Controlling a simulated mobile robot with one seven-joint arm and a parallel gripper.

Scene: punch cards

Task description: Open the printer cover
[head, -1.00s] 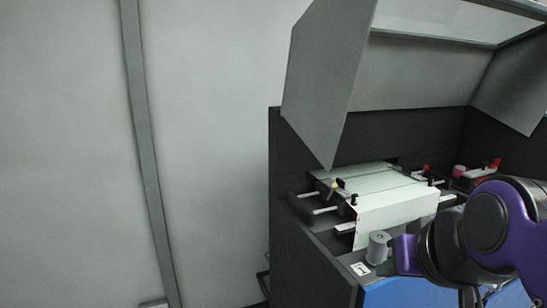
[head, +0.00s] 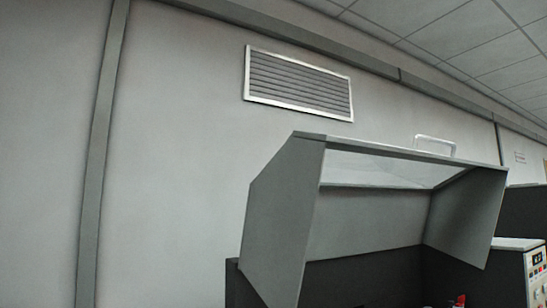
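The printer cover (head: 377,219) is a grey hood with angled side panels and a pale see-through panel. It stands raised, tilted up above the dark printer body (head: 363,284). A light handle (head: 435,144) sits on the cover's upper edge. Nothing is seen touching the cover or handle. Most of the printer's inside is below the picture; only a small red part (head: 460,300) shows at the bottom edge. My gripper and arm are not in this view.
A grey wall with a vent (head: 298,83) stands behind the printer. A vertical strip (head: 101,150) runs down the wall at the left. Another machine with a control panel (head: 537,262) stands at the right. The space above the raised cover looks clear.

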